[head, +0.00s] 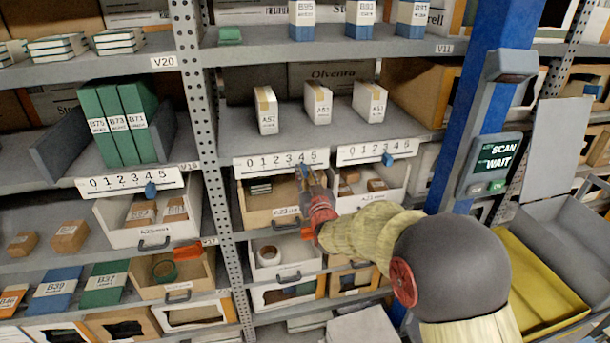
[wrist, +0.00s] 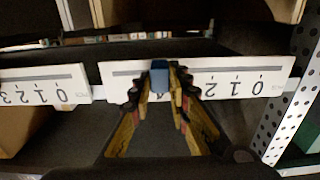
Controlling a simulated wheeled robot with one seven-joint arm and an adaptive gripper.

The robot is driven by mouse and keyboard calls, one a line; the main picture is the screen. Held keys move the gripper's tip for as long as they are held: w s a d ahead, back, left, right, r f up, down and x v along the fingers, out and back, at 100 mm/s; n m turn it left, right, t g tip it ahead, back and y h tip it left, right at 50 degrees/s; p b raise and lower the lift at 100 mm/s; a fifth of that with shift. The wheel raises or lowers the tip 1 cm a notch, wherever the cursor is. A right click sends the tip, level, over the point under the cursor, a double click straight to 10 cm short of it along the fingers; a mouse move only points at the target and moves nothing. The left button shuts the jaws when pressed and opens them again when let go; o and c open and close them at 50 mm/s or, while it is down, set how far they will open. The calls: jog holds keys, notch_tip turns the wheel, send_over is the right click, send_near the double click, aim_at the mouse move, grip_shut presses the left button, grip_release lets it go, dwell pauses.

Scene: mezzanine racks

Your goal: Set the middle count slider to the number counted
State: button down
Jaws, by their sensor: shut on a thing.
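The middle count slider's white scale (head: 268,162), marked 0 to 5, is fixed on a shelf edge. It also shows upside down in the wrist view (wrist: 225,78). Its blue slider knob (wrist: 160,75) stands at about the 4, partly hidden by my fingers. My gripper (head: 305,180) is shut on this knob, with one finger on each side in the wrist view. Three white boxes (head: 318,103) stand on the shelf above this scale. A drawer bin (head: 262,214) below it holds a few dark items, partly hidden by my gripper.
A left scale (head: 110,184) has its blue knob (head: 151,190) near 4. A right scale (head: 365,151) has its knob (head: 387,159) near 3. A perforated rack post (head: 210,150) stands left of the middle scale. A blue post carries a screen (head: 493,158) reading "SCAN WAIT".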

jog(key=b, duration=0.2)
send_near(264, 171)
jog(key=x, duration=0.5)
jog(key=shift+w, duration=0.1)
jog(key=c, duration=1.7)
grip_release()
jog(key=v, duration=1.2)
